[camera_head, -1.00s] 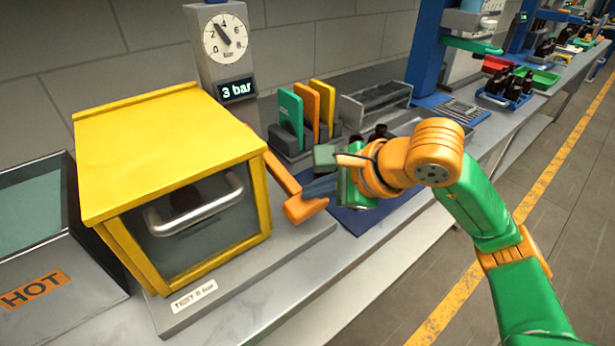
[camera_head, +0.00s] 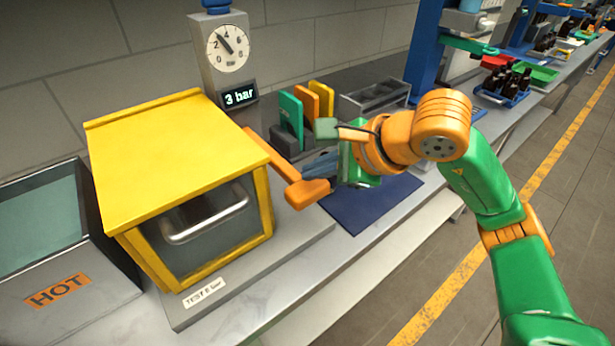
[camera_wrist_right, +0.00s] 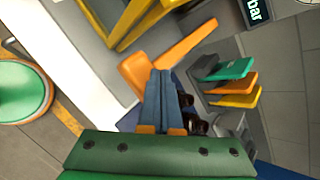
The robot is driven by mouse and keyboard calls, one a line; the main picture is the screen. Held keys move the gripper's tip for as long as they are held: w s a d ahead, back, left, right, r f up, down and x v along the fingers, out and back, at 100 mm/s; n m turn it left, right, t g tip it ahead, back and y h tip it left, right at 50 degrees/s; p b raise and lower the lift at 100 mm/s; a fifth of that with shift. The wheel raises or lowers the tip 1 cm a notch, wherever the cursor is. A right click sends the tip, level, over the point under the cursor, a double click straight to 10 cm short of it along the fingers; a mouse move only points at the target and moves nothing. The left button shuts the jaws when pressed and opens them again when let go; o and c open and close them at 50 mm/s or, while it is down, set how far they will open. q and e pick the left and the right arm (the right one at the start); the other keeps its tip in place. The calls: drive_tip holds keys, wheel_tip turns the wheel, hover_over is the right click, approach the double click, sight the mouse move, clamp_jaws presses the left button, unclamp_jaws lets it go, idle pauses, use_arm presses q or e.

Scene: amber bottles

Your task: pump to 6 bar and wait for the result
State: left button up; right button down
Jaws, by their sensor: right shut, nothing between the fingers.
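The yellow test box (camera_head: 175,150) has a dark window, a silver handle (camera_head: 205,217) and a label (camera_head: 204,292) reading "TEST 6 bar". The gauge (camera_head: 226,50) behind it has a dial and a display (camera_head: 239,96) showing 3 bar. An orange lever (camera_head: 292,178) runs along the box's right side; it also shows in the wrist view (camera_wrist_right: 185,45). My right gripper (camera_head: 308,165) is shut and empty, its blue-grey fingertips (camera_wrist_right: 161,72) close beside the lever's broad end. I cannot tell whether they touch. My left gripper is not in view.
A "HOT" bath (camera_head: 60,250) stands left of the box. Green, orange and yellow panels (camera_head: 305,108) stand in a rack behind my gripper. A blue mat (camera_head: 370,205) lies below it. Dark bottles (camera_wrist_right: 190,105) show near the fingers. Bottle trays stand farther along the bench.

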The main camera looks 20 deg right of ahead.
drive_tip(key=shift+r, duration=0.2)
wheel_tip(320, 180, up, 5)
drive_tip(key=p, duration=0.4)
drive_tip(key=shift+r, duration=0.1)
idle(0.4)
idle(0.3)
